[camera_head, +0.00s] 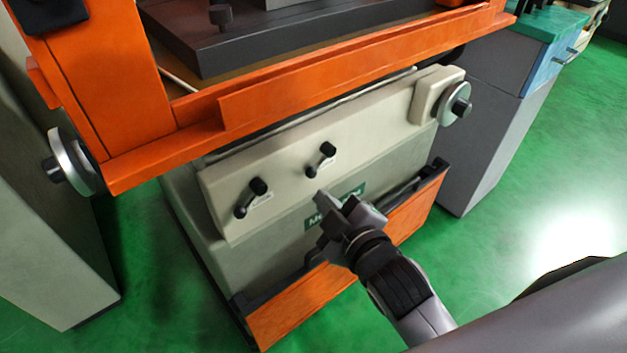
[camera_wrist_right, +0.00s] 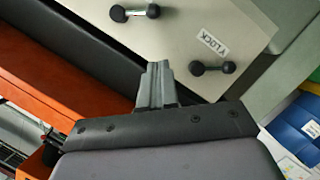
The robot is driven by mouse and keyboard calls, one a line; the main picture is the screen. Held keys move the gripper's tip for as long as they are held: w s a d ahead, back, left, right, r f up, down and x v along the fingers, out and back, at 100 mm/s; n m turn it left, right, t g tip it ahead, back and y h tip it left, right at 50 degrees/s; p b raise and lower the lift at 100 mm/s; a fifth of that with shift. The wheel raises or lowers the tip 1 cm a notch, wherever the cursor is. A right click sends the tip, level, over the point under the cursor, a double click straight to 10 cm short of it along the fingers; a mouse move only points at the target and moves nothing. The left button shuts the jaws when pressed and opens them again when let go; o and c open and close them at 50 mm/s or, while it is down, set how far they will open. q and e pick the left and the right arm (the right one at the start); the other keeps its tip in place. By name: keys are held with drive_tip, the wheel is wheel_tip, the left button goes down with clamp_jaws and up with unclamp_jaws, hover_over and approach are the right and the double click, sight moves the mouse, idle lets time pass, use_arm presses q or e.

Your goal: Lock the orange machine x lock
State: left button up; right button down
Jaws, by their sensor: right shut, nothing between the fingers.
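The orange machine has a cream front panel (camera_head: 290,190) with two small black-knobbed levers, a left one (camera_head: 250,198) and a right one (camera_head: 320,160). Small labels beside them are too small to read in the head view. The right wrist view shows a lever (camera_wrist_right: 212,68) beside a label reading Y LOCK, and another lever (camera_wrist_right: 135,12) at the top edge, its label out of sight. My right gripper (camera_head: 323,198) is shut and empty, just below the right lever in the head view and apparently apart from it. My left gripper is out of view.
The orange tray edge (camera_head: 300,90) overhangs the panel. Handwheels sit at the left (camera_head: 68,162) and right (camera_head: 452,104). An orange lower panel (camera_head: 300,305) is below, with a grey cabinet (camera_head: 490,120) at right. Green floor (camera_head: 540,190) is clear at right.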

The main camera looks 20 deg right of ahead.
drive_tip(key=b, duration=0.1)
approach(308, 174)
drive_tip(key=w+a+r, duration=0.2)
drive_tip(key=w+a, duration=0.1)
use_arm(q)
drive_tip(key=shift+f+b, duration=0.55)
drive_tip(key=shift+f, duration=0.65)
use_arm(e)
drive_tip(key=shift+w+d+f, duration=0.45)
drive_tip(key=shift+w+f, duration=0.3)
drive_tip(key=shift+w, duration=0.05)
drive_tip(key=shift+w+d+f, duration=0.5)
drive_tip(key=shift+w+f, duration=0.25)
drive_tip(key=shift+w, duration=0.05)
drive_tip(key=shift+w+f+n, duration=0.1)
drive_tip(key=shift+f+n, duration=0.1)
drive_tip(key=shift+n, duration=0.2)
drive_tip(key=shift+t+b, duration=0.3)
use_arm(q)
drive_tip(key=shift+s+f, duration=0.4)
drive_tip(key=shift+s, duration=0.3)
use_arm(e)
drive_tip(key=shift+f+n, duration=0.1)
drive_tip(key=shift+n, duration=0.2)
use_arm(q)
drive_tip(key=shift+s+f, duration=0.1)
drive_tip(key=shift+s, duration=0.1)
use_arm(e)
drive_tip(key=shift+d, duration=0.1)
